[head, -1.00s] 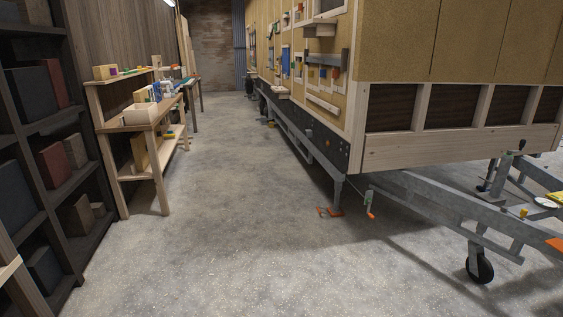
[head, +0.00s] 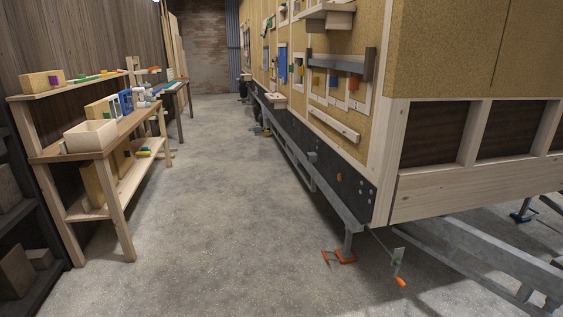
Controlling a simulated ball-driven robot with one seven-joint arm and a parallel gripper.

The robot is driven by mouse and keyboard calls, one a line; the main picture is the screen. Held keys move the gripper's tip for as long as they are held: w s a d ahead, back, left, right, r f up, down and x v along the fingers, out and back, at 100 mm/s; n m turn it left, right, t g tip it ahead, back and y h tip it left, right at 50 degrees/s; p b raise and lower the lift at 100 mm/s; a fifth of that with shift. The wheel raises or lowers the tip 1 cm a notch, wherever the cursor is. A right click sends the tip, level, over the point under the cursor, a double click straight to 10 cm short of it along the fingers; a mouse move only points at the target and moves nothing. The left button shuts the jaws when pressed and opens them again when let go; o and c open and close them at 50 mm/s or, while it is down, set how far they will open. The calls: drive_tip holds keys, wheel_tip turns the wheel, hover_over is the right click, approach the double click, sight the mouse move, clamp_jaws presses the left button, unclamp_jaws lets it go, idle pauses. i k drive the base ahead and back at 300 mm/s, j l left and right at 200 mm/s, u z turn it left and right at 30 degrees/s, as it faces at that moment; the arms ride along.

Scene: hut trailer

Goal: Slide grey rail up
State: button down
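A grey rail (head: 338,64) runs level across the tan side wall of the trailer, at the upper right of the head view. Small panels with coloured blocks, one red block (head: 353,82) among them, sit at and just below it. A pale wooden ledge (head: 335,125) is fixed lower on the same wall. The rail is some way ahead of me and nothing touches it that I can see. My gripper is not in view.
A wooden workbench (head: 100,138) with boxes and tools stands along the left. A clear concrete aisle (head: 205,190) runs between it and the trailer. An orange-footed trailer leg (head: 346,256) and a crank with an orange handle (head: 400,281) stick out low at the right.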

sight(344, 66)
drive_tip(key=i, duration=1.9)
drive_tip(key=i+l, duration=0.1)
drive_tip(key=i, duration=1.8)
drive_tip(key=i+u, duration=0.25)
drive_tip(key=i, duration=0.45)
